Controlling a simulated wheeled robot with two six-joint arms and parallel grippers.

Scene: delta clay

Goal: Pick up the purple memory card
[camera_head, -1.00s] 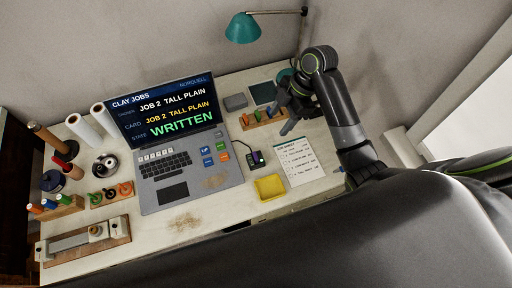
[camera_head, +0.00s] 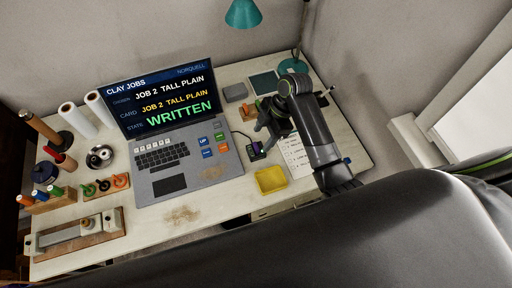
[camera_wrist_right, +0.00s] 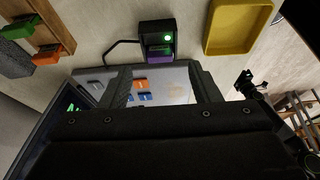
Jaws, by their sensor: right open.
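The purple memory card (camera_wrist_right: 159,59) sits in the front of a small black card reader (camera_wrist_right: 157,32) with a lit green light, in the right wrist view. In the head view the card reader (camera_head: 257,149) stands right of the laptop, partly beside my gripper. My right gripper (camera_head: 262,133) is over the desk close to the reader. In the right wrist view its two fingers (camera_wrist_right: 163,88) are apart with nothing between them, and the card lies just beyond the tips. My left gripper is not in the head view.
The laptop (camera_head: 168,183) is left of the reader and reads "WRITTEN". A yellow tray (camera_head: 271,180) is just in front of the reader. A wooden block with coloured pieces (camera_wrist_right: 40,35) is on its other side. A checklist sheet (camera_head: 297,158) lies partly under my arm.

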